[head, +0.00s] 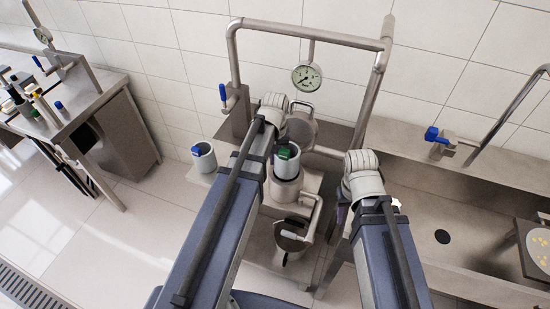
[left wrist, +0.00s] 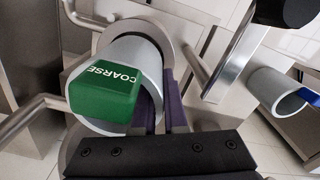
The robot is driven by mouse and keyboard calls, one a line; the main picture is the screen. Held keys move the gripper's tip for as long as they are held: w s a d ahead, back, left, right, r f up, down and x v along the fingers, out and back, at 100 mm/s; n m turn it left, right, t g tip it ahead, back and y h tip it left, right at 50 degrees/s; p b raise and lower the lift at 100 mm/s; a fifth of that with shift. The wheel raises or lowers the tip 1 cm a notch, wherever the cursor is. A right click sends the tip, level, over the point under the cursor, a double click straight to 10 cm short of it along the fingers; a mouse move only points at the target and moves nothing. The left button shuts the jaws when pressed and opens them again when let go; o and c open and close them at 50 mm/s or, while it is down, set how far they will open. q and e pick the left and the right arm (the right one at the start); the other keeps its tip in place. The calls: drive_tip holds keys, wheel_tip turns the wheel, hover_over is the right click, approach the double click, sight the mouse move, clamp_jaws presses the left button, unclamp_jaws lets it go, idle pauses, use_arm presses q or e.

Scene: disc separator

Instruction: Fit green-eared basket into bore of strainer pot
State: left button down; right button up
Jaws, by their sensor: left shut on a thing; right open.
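The green-eared basket (head: 289,167) is a grey cylinder with a green ear; the ear reads COARSE in the left wrist view (left wrist: 104,88). It stands over the strainer pot (head: 285,193), a steel round body with a side pipe. In the left wrist view the pot's rim (left wrist: 150,24) shows around and behind the basket; I cannot tell how deep the basket sits. My left gripper (left wrist: 164,110) is shut on the basket's wall, with purple fingers beside it. My right gripper (head: 345,203) is open, away to the right; its fingers are mostly hidden.
A blue-eared basket (head: 203,159) stands left of the pot, also in the left wrist view (left wrist: 277,92). Steel pipes and a gauge (head: 306,77) rise behind. A steel sink bench (head: 470,205) is at the right, and a side bench (head: 88,97) at the far left.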

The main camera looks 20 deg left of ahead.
use_arm(q)
drive_tip(key=shift+f, duration=0.35)
drive_tip(key=shift+r, duration=0.1)
drive_tip(key=c, duration=1)
unclamp_jaws()
drive_tip(key=shift+o, duration=0.2)
wheel_tip(320, 180, up, 13)
drive_tip(key=p, duration=1.3)
drive_tip(key=shift+r, duration=0.15)
drive_tip(key=s+d+m+y, duration=0.1)
drive_tip(key=s+d+m, duration=0.6)
drive_tip(key=s+d, duration=0.6)
drive_tip(key=shift+s+d+m, duration=0.25)
drive_tip(key=shift+d+m, duration=0.05)
drive_tip(key=shift+d, duration=0.35)
